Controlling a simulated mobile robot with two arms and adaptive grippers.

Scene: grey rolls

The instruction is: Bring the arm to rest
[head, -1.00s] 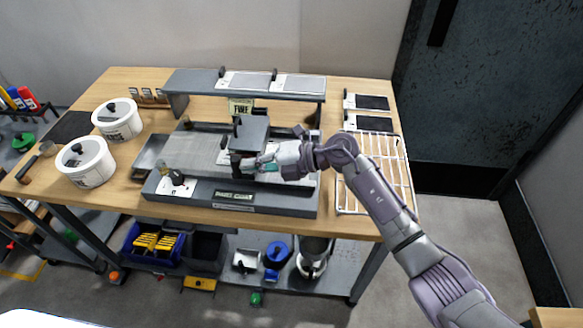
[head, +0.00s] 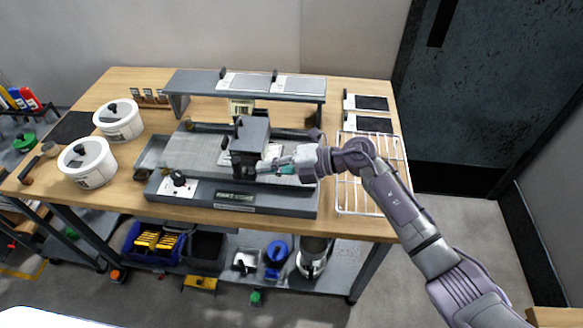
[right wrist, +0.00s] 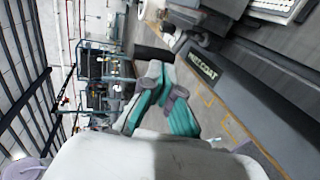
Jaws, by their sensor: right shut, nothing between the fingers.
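My right arm reaches in from the lower right in the head view, over the wire rack and the front of the grey machine (head: 290,199). My right gripper (head: 268,168) is shut and empty, just right of the dark upright block (head: 250,132) on the machine. Whether it touches the block cannot be told. In the right wrist view the teal-and-grey fingers (right wrist: 160,92) are closed together, with the machine's labelled front edge (right wrist: 205,70) beside them. My left gripper is out of view.
The wire rack (head: 342,198) lies at the bench's right end. Two white lidded pots (head: 88,165) stand at the left. A raised grey shelf (head: 195,82) with plates stands behind the machine. Bins (head: 152,243) sit on the lower shelf.

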